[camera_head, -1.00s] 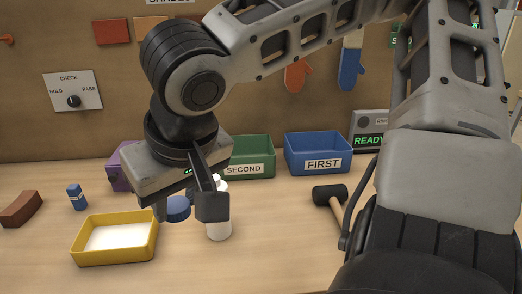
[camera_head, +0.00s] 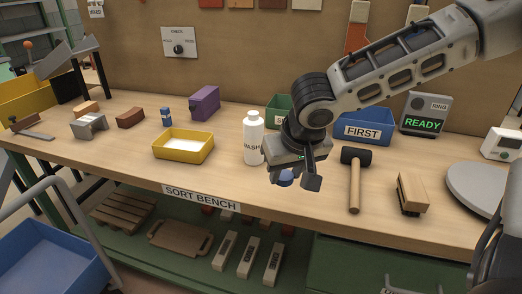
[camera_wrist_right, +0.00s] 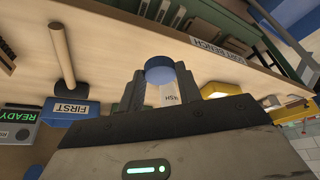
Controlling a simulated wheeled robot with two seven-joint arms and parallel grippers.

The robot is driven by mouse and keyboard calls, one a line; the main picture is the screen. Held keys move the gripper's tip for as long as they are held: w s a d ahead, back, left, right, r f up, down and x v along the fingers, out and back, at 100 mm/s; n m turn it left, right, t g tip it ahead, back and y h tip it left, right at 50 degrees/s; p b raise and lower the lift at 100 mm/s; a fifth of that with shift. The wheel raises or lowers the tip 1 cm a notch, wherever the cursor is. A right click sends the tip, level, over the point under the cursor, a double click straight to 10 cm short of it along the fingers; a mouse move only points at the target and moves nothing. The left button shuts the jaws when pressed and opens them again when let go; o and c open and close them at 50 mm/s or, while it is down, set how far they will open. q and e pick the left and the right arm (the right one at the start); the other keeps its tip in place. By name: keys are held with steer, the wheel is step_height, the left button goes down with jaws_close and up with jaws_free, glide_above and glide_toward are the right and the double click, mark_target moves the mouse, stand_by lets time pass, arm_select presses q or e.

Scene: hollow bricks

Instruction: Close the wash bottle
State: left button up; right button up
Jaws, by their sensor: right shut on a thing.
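The white wash bottle (camera_head: 253,140) stands upright on the bench; no cap shows on its top. My right gripper (camera_head: 297,180) is to the right of the bottle and nearer the bench's front edge. It is shut on a round blue cap (camera_head: 286,178), held above the bench. In the right wrist view the cap (camera_wrist_right: 160,70) sits between the two fingertips, with the bottle (camera_wrist_right: 167,96) partly hidden behind it. My left gripper is not in view.
A yellow tray (camera_head: 206,153) is left of the bottle. Behind my right arm are a green bin (camera_head: 275,108) and a blue FIRST bin (camera_head: 375,131). A black mallet (camera_head: 355,180) and a brush (camera_head: 411,193) lie to the right. The bench front is clear.

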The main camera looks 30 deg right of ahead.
steer(key=s+d+f+m, duration=0.2)
steer(key=s+d+f, duration=0.2)
steer(key=d+f, duration=0.25)
arm_select(q)
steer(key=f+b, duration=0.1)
steer(key=b, duration=0.2)
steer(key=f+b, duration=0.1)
steer(key=b, duration=0.2)
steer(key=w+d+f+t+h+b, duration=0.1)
steer(key=b, duration=0.3)
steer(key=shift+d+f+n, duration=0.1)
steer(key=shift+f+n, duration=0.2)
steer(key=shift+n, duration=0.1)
arm_select(e)
steer(key=w+a+f+n, duration=0.1)
steer(key=a+f, duration=0.3)
steer(key=a, duration=0.5)
steer(key=w+a+f+n+y, duration=0.1)
steer(key=a+f+n, duration=0.3)
steer(key=a, duration=0.6)
steer(key=shift+w+f, duration=0.15)
steer(key=shift+f, duration=0.4)
